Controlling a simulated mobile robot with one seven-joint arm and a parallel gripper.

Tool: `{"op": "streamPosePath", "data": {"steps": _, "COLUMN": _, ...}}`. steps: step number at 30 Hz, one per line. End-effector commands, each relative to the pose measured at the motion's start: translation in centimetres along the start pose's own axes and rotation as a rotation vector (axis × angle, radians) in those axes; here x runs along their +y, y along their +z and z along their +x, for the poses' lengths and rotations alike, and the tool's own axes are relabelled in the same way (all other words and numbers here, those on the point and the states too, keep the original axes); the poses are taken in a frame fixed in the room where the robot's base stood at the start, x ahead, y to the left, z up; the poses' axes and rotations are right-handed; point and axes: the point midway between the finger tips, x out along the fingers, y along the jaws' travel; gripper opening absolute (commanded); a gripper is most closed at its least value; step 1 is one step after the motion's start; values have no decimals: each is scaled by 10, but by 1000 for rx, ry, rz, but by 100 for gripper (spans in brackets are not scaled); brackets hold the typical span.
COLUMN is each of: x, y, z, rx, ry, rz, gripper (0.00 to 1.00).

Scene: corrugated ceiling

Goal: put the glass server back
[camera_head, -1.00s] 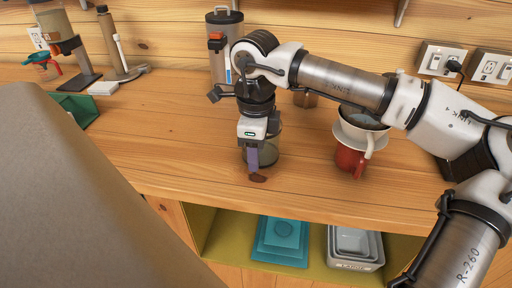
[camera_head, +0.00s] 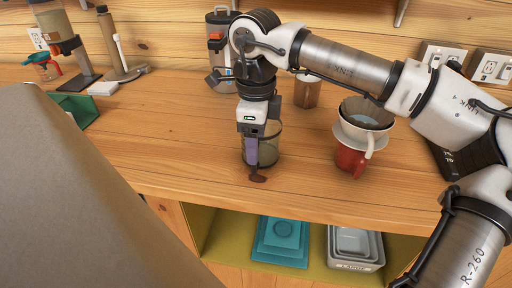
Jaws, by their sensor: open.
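The glass server (camera_head: 268,150) is a clear, slightly greenish cylinder standing upright on the wooden counter near its front edge. My gripper (camera_head: 256,172) points down in front of the server and overlaps it in the picture. A purple-grey part and a dark reddish-brown tip show at its lower end. My gripper is open; whether a finger touches the server cannot be told. Part of the server is hidden behind the gripper.
A white dripper with a dark filter (camera_head: 364,122) sits over a red pot (camera_head: 350,160) to the right. A brown jar (camera_head: 307,92) and a tall canister (camera_head: 218,45) stand behind. Teal trays (camera_head: 282,238) lie on the shelf below.

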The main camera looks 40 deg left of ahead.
Motion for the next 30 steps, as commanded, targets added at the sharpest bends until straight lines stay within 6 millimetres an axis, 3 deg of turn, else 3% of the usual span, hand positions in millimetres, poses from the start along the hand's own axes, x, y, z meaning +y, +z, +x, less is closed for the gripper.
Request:
{"op": "streamPosePath", "data": {"steps": 6, "x": -1, "y": 0, "z": -50, "rx": 1, "ry": -3, "rz": 2, "gripper": 66}}
{"op": "streamPosePath", "data": {"steps": 12, "x": 0, "y": 0, "z": -79, "rx": 0, "ry": -1, "rz": 0, "gripper": 66}}
{"op": "streamPosePath", "data": {"steps": 18, "x": 0, "y": 0, "z": -89, "rx": 0, "ry": 1, "rz": -1, "gripper": 66}}
{"op": "streamPosePath", "data": {"steps": 30, "x": 0, "y": 0, "z": -89, "rx": 0, "ry": 1, "rz": -1, "gripper": 66}}
